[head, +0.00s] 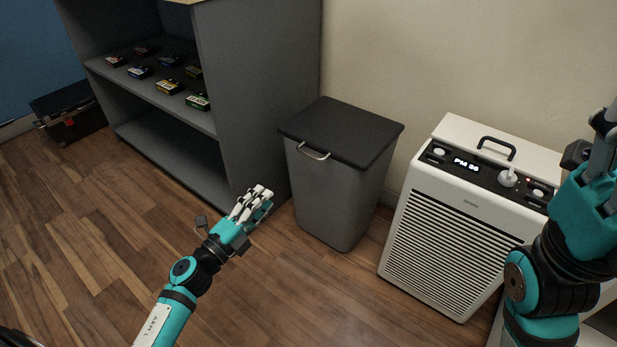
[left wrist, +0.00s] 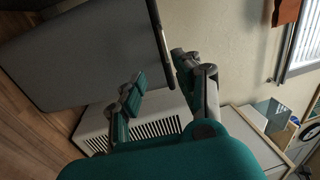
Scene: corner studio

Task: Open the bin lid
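The grey bin (head: 330,195) stands on the floor against the wall. Its dark flat lid (head: 342,130) is closed, with a silver handle (head: 313,152) at the front edge. My left gripper (head: 258,195) is in front and to the left of the bin, lower than the handle and apart from it. In the left wrist view my left gripper (left wrist: 156,76) has its fingers apart and nothing between them; the bin body (left wrist: 85,55) fills the upper left and the lid edge (left wrist: 160,38) shows beyond the fingers. My right gripper (head: 598,155) is partly cut off at the right edge.
A grey shelf (head: 262,85) with several small boxes stands left of the bin. A white air purifier (head: 455,235) stands close on its right. A dark case (head: 70,115) lies at the far left. The wooden floor (head: 100,230) in front is clear.

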